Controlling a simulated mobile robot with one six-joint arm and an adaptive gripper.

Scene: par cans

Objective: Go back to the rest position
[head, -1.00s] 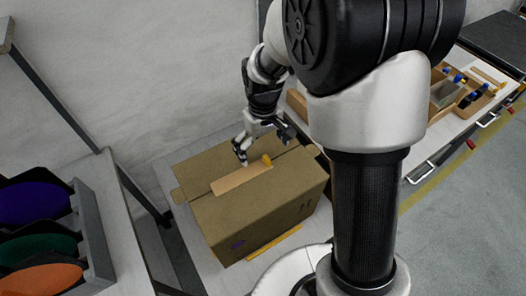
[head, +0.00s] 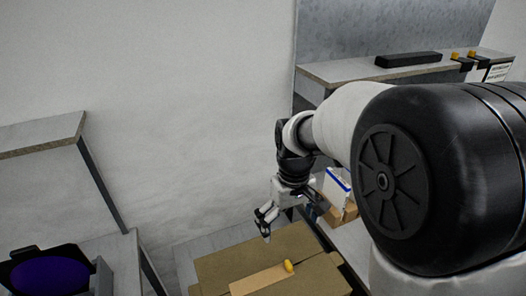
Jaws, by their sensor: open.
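My gripper (head: 266,224) hangs in the middle of the head view, pointing down, above the far part of a brown cardboard box (head: 222,268). It is open, and I see nothing between its fingers. A light wooden-coloured strip (head: 258,280) lies on the box's top, with a small yellow-orange piece (head: 288,266) at its right end. The gripper looks apart from the strip. The lower part of the box is cut off by the picture's edge.
A dark fixture with a purple disc (head: 48,276) stands at the lower left, below a shelf (head: 40,136). A back-right shelf (head: 350,70) holds a black bar (head: 408,59). A white-and-blue carton (head: 337,188) sits right of my gripper. A bare wall stands behind.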

